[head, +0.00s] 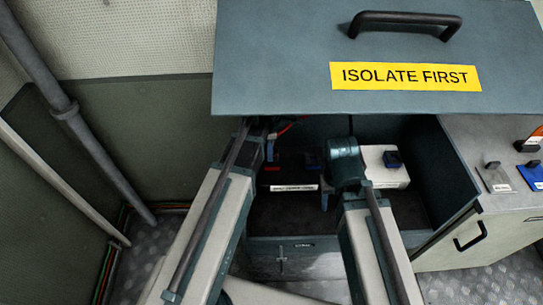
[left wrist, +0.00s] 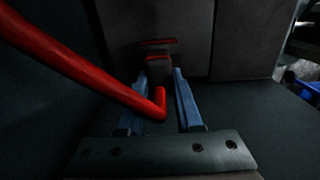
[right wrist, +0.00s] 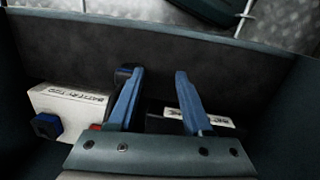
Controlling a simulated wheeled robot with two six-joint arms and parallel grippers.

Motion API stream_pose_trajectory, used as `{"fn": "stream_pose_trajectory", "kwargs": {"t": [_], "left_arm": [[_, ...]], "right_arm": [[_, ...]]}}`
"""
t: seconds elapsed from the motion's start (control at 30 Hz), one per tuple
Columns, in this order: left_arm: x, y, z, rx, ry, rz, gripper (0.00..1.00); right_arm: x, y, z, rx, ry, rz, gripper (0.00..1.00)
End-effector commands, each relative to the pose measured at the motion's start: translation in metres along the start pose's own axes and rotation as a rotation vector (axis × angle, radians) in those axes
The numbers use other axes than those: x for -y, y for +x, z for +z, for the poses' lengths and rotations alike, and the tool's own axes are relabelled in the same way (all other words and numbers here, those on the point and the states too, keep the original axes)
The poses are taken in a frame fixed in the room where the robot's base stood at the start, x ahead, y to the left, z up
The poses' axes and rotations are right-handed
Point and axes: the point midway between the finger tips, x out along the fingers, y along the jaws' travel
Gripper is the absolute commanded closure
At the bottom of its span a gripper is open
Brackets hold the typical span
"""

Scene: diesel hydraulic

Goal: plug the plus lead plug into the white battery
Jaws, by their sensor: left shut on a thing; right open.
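The white battery (head: 397,178) sits at the right inside the open box, partly hidden by my right gripper. In the right wrist view the white battery (right wrist: 62,98) shows a blue piece (right wrist: 47,125) and a small red patch (right wrist: 95,127) on top. My left gripper (left wrist: 157,72) is shut on the plus lead plug (left wrist: 158,68), a grey block with red on it. Its red lead (left wrist: 90,70) bends away to the upper left. The plug is apart from the white battery. My right gripper (right wrist: 160,75) is open and empty, above the batteries.
A dark battery with a white label (head: 294,187) sits left of the white one. The grey lid (head: 280,60) with a yellow sign overhangs the box's back. The box's right wall (head: 440,175) stands close to the white battery. Switches (head: 495,177) sit on the right-hand top.

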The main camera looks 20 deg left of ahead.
Motion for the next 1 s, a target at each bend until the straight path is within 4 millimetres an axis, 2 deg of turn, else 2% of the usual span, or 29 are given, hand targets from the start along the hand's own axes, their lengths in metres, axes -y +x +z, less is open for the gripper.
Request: {"fn": "stream_pose_trajectory", "kwargs": {"t": [1.0], "left_arm": [[0.000, -0.028, 0.000, 0.000, 0.000, 0.000, 1.00]], "right_arm": [[-0.003, -0.027, 0.002, 0.000, 0.000, 0.000, 0.50]]}}
